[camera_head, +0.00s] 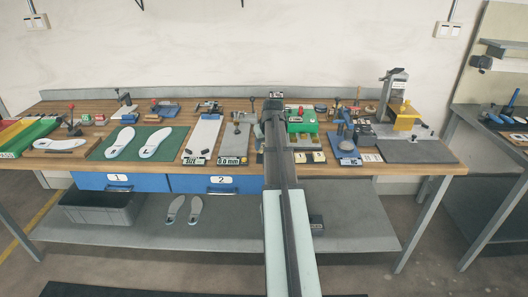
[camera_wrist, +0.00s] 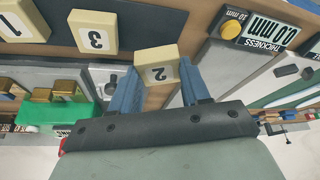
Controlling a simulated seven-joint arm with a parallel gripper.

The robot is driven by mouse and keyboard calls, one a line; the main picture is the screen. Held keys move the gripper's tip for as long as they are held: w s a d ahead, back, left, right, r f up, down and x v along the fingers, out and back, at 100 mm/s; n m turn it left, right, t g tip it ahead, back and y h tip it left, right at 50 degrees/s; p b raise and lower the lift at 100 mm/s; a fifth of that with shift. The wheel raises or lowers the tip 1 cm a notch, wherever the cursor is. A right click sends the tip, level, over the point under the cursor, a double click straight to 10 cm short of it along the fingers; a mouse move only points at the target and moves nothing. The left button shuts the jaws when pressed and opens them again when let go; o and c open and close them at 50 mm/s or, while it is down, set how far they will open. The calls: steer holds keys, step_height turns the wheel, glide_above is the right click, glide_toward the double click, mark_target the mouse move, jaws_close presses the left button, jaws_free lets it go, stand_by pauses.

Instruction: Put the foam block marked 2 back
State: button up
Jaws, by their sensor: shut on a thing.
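The foam block marked 2 (camera_wrist: 157,73) is pale yellow, and its number shows upside down in the wrist view. My gripper (camera_wrist: 159,80) is shut on it, with a blue finger on either side. The held block is in front of the edge of a dark strip (camera_wrist: 151,16). I cannot tell whether it touches the strip or the bench. The foam block marked 3 (camera_wrist: 94,34) and the foam block marked 1 (camera_wrist: 20,20) lie to the left along the strip. In the head view my arm hides my gripper and the held block.
A green box (camera_wrist: 66,112) with brass-coloured parts is close to the left of my gripper; it also shows in the head view (camera_head: 301,123). A thickness display (camera_wrist: 272,32) with a yellow knob is to the right. Tools and insoles crowd the wooden bench (camera_head: 225,171).

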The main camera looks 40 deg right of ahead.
steer(key=shift+f, duration=1.7)
steer(key=shift+f, duration=0.1)
steer(key=o, duration=1.1)
steer(key=v, duration=1.2)
